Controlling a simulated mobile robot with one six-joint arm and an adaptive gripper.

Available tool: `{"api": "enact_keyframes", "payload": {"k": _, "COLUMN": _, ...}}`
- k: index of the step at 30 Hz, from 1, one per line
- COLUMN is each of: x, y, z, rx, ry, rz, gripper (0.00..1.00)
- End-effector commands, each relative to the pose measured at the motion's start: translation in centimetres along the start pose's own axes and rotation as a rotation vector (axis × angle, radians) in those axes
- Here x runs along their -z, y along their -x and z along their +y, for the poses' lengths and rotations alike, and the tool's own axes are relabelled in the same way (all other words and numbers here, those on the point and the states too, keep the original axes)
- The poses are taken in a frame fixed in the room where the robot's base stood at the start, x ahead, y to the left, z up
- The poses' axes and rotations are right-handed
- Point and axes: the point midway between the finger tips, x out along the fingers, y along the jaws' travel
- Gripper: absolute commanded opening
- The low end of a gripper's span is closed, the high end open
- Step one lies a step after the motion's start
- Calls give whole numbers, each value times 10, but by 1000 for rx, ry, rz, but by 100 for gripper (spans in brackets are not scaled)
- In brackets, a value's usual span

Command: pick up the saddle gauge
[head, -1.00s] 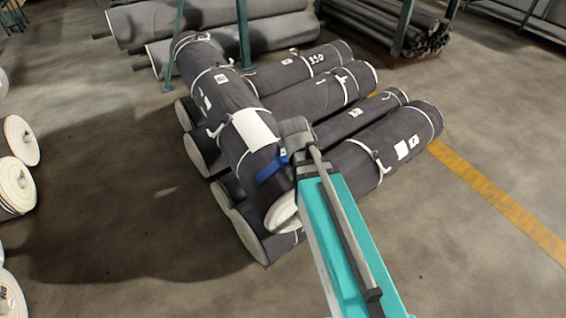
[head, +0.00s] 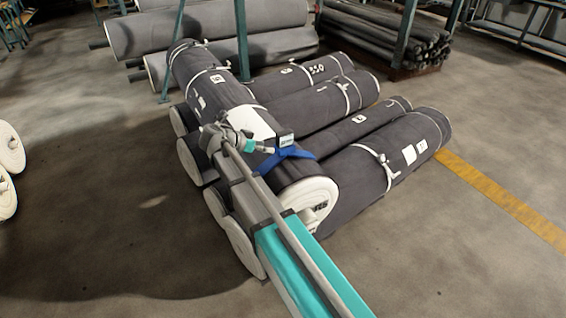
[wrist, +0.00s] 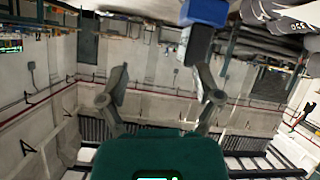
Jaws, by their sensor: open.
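The saddle gauge (head: 288,154) is a blue saddle with a small grey box on top. It sits across the uppermost dark roll (head: 235,95), near that roll's white front end. My gripper (head: 266,149) is just left of the gauge in the head view and points at it. In the wrist view my gripper (wrist: 162,75) has its two fingers spread with nothing between them. The gauge's blue body (wrist: 205,12) shows at the top there, with a dark block below it, beyond the right fingertip. Part of the gauge is cut off by the frame edge.
Several dark rolls (head: 385,155) with white ties lie under and right of the top roll. More rolls (head: 215,30) rest on a rack with a green post (head: 242,40) behind. Open floor with a yellow line (head: 500,198) is at the right.

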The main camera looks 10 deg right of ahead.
Motion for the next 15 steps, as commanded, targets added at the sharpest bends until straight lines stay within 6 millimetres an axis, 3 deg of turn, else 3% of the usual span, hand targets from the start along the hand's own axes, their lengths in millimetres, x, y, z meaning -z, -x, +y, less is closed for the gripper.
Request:
{"api": "enact_keyframes", "payload": {"k": 1, "x": -10, "y": 2, "z": -17, "rx": 3, "ry": -43, "rz": 40, "gripper": 83}}
{"api": "enact_keyframes", "payload": {"k": 6, "x": -14, "y": 17, "z": -40, "rx": 15, "ry": -169, "rz": 144, "gripper": 83}}
{"api": "enact_keyframes", "payload": {"k": 15, "x": -13, "y": 28, "z": -48, "rx": 26, "ry": -240, "rz": 200, "gripper": 83}}
